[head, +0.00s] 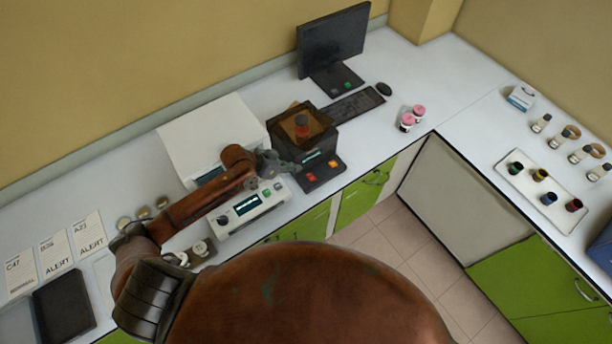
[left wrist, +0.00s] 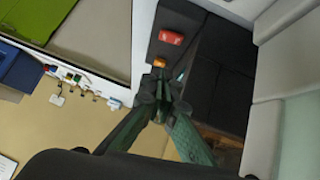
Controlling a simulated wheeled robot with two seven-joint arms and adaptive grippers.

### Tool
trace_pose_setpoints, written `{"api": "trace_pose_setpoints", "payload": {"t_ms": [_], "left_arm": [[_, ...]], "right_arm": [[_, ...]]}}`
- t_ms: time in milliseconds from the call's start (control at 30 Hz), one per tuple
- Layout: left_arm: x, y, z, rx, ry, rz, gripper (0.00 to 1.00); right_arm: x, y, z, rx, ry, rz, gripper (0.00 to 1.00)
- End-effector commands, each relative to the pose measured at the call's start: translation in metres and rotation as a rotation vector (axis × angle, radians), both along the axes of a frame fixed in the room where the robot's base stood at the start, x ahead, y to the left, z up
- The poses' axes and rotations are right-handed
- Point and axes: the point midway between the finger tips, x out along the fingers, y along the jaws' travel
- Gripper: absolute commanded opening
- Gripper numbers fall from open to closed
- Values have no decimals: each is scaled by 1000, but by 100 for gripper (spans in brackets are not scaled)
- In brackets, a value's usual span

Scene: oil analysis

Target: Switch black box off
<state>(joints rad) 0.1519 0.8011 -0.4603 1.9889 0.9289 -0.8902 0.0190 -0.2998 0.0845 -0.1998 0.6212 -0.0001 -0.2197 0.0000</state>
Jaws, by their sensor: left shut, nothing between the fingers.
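The black box (head: 322,138) stands on the back counter, with a brown see-through top and a reddish jar (head: 302,124) inside. Its low front panel carries a red button (head: 309,178) and an orange button (head: 333,164). My left gripper (head: 278,163) is shut and empty, at the left front side of the box. In the left wrist view, the box (left wrist: 221,72) fills the centre right, and the gripper tips (left wrist: 160,85) show just below the orange button (left wrist: 159,62). The red button (left wrist: 171,37) is farther up. I cannot tell whether the tips touch the panel. My right gripper is not in view.
A white instrument (head: 212,135) with a small display and buttons stands left of the box, under my left arm.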

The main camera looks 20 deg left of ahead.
Motion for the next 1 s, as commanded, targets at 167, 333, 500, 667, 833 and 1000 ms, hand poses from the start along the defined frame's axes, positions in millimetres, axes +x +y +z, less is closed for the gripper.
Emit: {"api": "trace_pose_setpoints", "payload": {"t_ms": [167,333,500,667,833,1000], "left_arm": [[19,-22,-25,-3,2,1,0],[30,-35,-50,-1,4,2,0],[27,-37,-72,1,2,0,0],[26,-38,-81,2,0,0,0],[26,-37,-83,2,0,0,0],[26,-37,-83,2,0,0,0]], "right_arm": [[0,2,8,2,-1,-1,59],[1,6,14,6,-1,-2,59],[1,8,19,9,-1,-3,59],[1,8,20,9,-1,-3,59],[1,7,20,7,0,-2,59],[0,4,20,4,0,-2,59]]}}
